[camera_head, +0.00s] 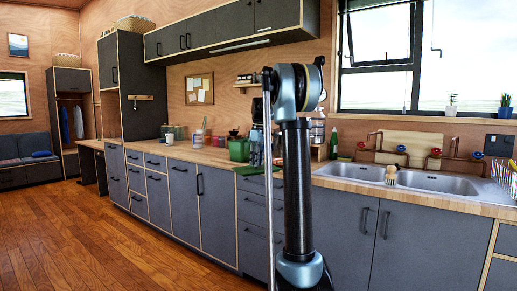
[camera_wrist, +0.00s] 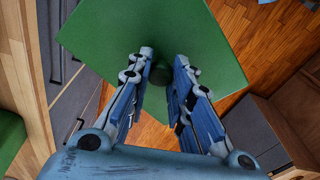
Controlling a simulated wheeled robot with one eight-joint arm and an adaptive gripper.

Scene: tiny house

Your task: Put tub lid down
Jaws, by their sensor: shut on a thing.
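The tub lid (camera_wrist: 205,35) is a flat green square with a dark round knob (camera_wrist: 160,73). In the wrist view my gripper (camera_wrist: 162,62) is shut on the knob, with one finger on each side. In the head view the lid (camera_head: 250,170) shows as a thin green sliver near the counter's front edge, partly behind my arm. The green tub (camera_head: 239,150) stands on the wooden counter just behind it. Part of the tub also shows at the wrist view's left edge (camera_wrist: 10,138). My gripper is mostly hidden by my arm in the head view.
The wooden counter (camera_head: 210,156) holds jars, cups and a red container left of the tub. A double sink (camera_head: 430,182) lies to the right. Dark cabinets (camera_head: 215,205) stand below. In the wrist view, wooden floor (camera_wrist: 270,30) shows beyond the lid.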

